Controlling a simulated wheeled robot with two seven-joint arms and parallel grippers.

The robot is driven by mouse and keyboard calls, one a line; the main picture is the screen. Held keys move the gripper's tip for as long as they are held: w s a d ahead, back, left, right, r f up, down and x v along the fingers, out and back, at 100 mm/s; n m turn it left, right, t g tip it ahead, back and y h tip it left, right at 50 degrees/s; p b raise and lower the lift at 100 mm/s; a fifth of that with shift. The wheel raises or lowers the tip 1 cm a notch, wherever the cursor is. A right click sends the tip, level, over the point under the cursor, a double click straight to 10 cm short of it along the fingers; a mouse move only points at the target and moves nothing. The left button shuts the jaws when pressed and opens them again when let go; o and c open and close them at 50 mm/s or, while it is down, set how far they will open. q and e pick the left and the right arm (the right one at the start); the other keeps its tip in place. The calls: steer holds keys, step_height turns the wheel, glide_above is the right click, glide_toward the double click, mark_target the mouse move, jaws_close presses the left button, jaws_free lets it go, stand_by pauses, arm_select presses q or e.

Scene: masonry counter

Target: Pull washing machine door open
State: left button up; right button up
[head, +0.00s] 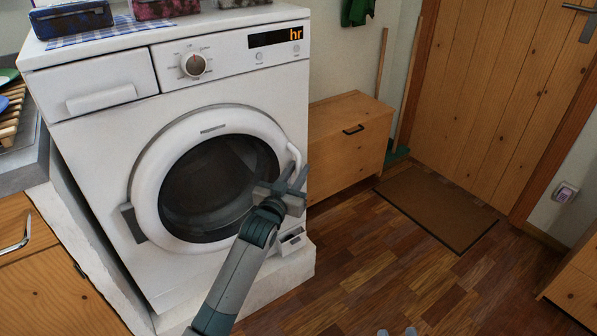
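The white washing machine (110,150) stands at the left, with its round door (147,180) closed flat against the front. The door has a white ring and dark glass (205,185). A white curved handle (295,155) is on the ring's right side. My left gripper (293,172) is at the handle's lower part, its fingers apart with the handle seemingly between them; contact cannot be made out. My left wrist covers the ring's lower right. Two grey tips of my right gripper (397,332) show apart at the bottom edge, away from the machine.
A wooden cabinet (345,140) stands just right of the machine, close to the handle side. A brown mat (435,210) lies before a wooden door (505,90). The wooden floor in front is clear. Patterned boxes (72,18) stand on the machine's top.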

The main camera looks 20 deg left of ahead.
arm_select(q)
steer(key=shift+w, duration=0.5)
arm_select(e)
steer(key=shift+s+r, duration=0.1)
steer(key=shift+r, duration=0.2)
arm_select(q)
jaws_close()
steer(key=shift+s+d, duration=0.1)
